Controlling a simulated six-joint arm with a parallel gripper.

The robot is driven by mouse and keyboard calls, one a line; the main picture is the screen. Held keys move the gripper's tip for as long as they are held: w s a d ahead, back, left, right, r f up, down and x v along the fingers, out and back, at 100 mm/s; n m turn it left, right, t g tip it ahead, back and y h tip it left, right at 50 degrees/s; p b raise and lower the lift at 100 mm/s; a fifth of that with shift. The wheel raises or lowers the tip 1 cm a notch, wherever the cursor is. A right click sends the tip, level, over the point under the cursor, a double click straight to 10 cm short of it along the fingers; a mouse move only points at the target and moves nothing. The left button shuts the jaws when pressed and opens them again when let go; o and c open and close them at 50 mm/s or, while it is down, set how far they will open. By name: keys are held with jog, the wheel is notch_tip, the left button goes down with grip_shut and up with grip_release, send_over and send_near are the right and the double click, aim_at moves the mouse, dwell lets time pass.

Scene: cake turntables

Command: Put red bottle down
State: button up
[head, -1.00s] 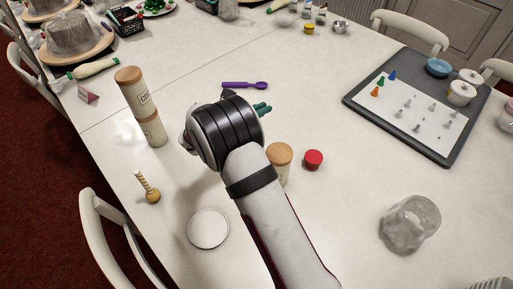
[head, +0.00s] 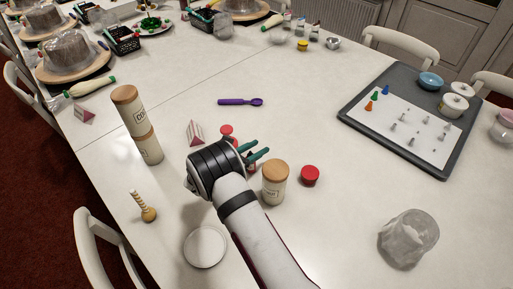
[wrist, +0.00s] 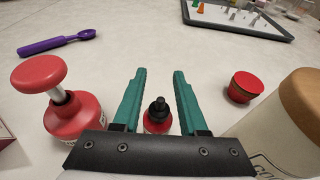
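The small red bottle (wrist: 158,118) with a black cap appears upright between the two green fingers of my gripper (wrist: 159,85) in the wrist view. Its lower part is hidden by the gripper's dark body. The fingers are spread, with a narrow gap seen on each side of the bottle, so my gripper looks open around it. In the head view my gripper (head: 260,157) is low near the table, and only a small dark red part shows between the fingers. I cannot tell exactly where the bottle's base touches.
A red plunger-topped item (wrist: 72,110) stands close left of the fingers. A wooden-lidded canister (head: 274,184) and a red round tub (head: 310,175) are close on the right. A purple spoon (head: 240,102) lies beyond. The table (head: 320,120) is clear towards the grey tray (head: 350,120).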

jog(key=shift+r, duration=0.15)
jog(key=v, duration=1.2)
